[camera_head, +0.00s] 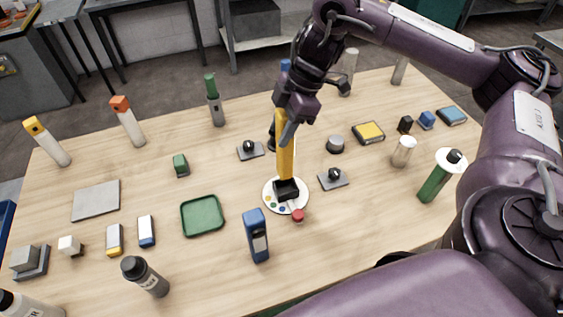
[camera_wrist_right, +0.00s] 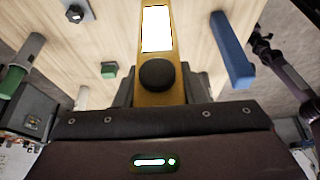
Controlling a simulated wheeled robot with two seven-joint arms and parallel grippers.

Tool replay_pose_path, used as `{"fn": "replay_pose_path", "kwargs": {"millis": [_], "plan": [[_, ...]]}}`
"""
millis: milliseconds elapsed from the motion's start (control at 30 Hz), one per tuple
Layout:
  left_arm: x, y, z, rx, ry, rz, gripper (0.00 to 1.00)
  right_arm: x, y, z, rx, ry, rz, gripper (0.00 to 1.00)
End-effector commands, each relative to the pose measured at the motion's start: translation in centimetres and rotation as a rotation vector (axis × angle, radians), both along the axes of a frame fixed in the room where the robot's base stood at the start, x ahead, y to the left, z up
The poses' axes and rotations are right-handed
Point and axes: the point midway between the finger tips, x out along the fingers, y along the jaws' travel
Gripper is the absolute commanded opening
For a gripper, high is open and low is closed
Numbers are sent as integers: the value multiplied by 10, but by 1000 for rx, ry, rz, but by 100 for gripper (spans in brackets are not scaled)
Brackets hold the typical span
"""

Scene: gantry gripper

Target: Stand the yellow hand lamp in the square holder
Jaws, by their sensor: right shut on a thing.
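The yellow hand lamp (camera_head: 285,160) is upright in my right gripper (camera_head: 287,122), with its lower end at the black square holder (camera_head: 287,190). I cannot tell how deep it sits in the holder, or whether it is just touching. The holder is on a white round plate (camera_head: 270,197) with coloured dots. In the right wrist view the lamp (camera_wrist_right: 157,90) shows a bright white panel and a black knob, between the jaws of my right gripper (camera_wrist_right: 157,98). My left gripper is not in view.
A red-topped piece (camera_head: 298,216) is at the plate's front edge. Mounts with black knobs (camera_head: 332,179) (camera_head: 250,150) flank the plate. A blue device (camera_head: 256,236) stands in front, and a green tray (camera_head: 202,215) lies to the left. Bottles and small blocks are spread around the table.

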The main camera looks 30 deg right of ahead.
Motion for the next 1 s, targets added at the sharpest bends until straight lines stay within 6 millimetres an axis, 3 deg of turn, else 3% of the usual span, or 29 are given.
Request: {"fn": "replay_pose_path", "kwargs": {"millis": [33, 100, 433, 600, 1000], "plan": [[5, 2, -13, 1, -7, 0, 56, -1, 1, -20, 2, 4, 1, 0], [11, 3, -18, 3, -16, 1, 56, -1, 1, -31, 2, 3, 0, 0], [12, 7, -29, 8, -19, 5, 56, 0, 0, -56, 1, 1, -1, 0], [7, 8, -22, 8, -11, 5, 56, 0, 0, -75, -1, 2, -1, 0], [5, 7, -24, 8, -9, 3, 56, 0, 0, -84, 1, -1, -1, 0]]}}
